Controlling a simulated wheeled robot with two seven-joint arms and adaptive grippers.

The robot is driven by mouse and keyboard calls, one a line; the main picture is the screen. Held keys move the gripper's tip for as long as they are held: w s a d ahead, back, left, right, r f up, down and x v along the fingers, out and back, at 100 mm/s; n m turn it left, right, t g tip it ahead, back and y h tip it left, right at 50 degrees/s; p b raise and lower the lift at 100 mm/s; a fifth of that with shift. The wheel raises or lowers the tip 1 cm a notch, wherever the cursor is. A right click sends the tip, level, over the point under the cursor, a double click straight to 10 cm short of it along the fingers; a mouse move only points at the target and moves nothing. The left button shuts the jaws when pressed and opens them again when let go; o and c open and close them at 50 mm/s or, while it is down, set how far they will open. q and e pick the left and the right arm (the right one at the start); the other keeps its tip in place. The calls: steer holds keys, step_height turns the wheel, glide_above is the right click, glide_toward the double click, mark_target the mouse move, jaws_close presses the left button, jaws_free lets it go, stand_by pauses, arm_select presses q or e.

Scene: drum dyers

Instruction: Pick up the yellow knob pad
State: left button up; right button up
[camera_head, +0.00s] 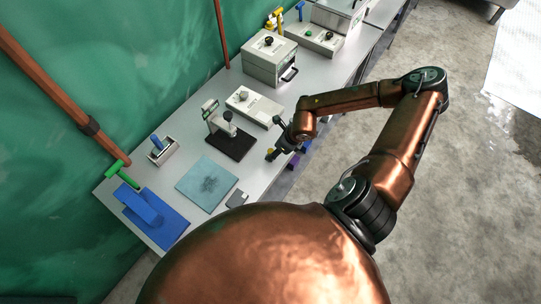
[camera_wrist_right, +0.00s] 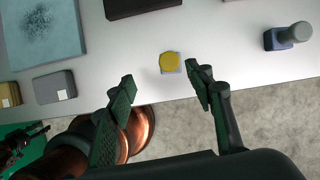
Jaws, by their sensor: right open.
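The yellow knob pad (camera_wrist_right: 170,62) lies on the grey table near its edge in the right wrist view. It has a rounded yellow top over a thin bluish base. My right gripper (camera_wrist_right: 160,76) is open and empty, with its two dark fingers apart on either side of the pad's line, on the near side of it.
A light blue pad with a dark stain (camera_head: 207,184), a dark plate with a stand (camera_head: 232,146) and a beige box (camera_head: 255,106) are on the table. A blue knobbed stamp (camera_wrist_right: 285,38) and a dark grey block (camera_wrist_right: 55,86) flank the pad. Floor lies beyond the edge.

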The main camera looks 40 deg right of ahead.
steer(key=shift+w+d+f+p, duration=0.15)
steer(key=shift+w+f, duration=0.1)
steer(key=shift+f, duration=0.35)
steer(key=shift+w+d+f+p, duration=0.15)
steer(key=shift+w+f, duration=0.1)
steer(key=shift+f, duration=0.3)
steer(key=shift+d+p+x, duration=0.2)
steer(key=shift+p+x, duration=0.25)
steer(key=shift+x, duration=0.85)
steer(key=shift+d+p+x, duration=0.2)
steer(key=shift+p+x, duration=0.25)
steer(key=shift+x, duration=0.9)
steer(key=shift+c, duration=0.5)
steer(key=c, duration=1.1)
steer(key=shift+r, duration=0.15)
